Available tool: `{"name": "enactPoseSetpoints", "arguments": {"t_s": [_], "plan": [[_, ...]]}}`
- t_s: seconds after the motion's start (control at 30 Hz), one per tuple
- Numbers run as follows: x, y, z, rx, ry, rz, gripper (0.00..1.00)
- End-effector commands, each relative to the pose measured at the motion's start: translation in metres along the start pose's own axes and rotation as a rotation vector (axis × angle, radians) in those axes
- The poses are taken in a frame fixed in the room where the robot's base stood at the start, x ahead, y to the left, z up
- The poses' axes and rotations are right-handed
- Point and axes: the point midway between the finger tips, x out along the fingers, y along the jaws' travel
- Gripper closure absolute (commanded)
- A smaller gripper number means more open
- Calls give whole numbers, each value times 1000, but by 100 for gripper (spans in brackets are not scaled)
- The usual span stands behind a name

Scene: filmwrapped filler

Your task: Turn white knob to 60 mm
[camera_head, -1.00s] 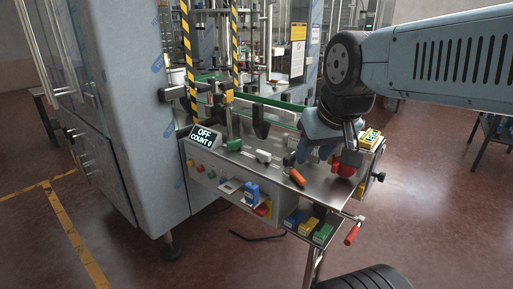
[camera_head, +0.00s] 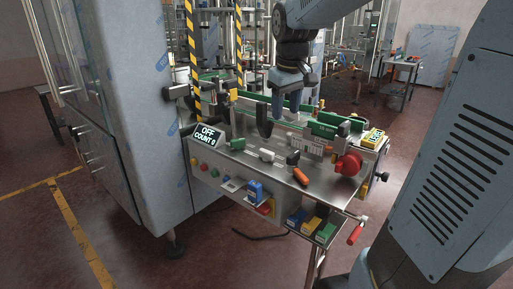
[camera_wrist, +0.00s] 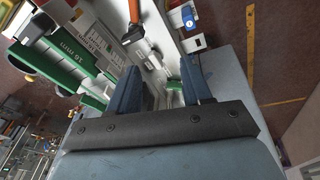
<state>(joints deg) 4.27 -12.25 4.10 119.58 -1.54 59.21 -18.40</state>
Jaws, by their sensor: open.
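The white knob (camera_head: 266,155) lies on the steel top of the machine bench, between a green handle (camera_head: 237,144) and an orange handle (camera_head: 293,158). My gripper (camera_head: 286,114) is open and points down behind and above the white knob, apart from it. In the wrist view its two blue fingers (camera_wrist: 160,66) are spread with nothing clearly held between them. The white scale plate (camera_head: 310,147) stands right of the orange handle; it also shows in the wrist view (camera_wrist: 96,38). Its reading is too small to tell.
A sign (camera_head: 207,134) reads OFF, COUNT 0. Colored blocks (camera_head: 307,222) lie in a front tray.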

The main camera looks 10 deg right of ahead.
Motion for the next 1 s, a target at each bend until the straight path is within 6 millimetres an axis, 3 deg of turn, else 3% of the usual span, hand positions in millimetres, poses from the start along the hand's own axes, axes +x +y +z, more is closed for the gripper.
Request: {"name": "enactPoseSetpoints", "arguments": {"t_s": [0.3, 0.5, 0.7, 1.0], "plan": [[52, 28, -81, -151, -107, -59, 51], [90, 43, -122, -232, -157, -104, 51], [116, 52, -143, -283, -184, -135, 51], [136, 52, -145, -297, -193, -145, 51]]}}
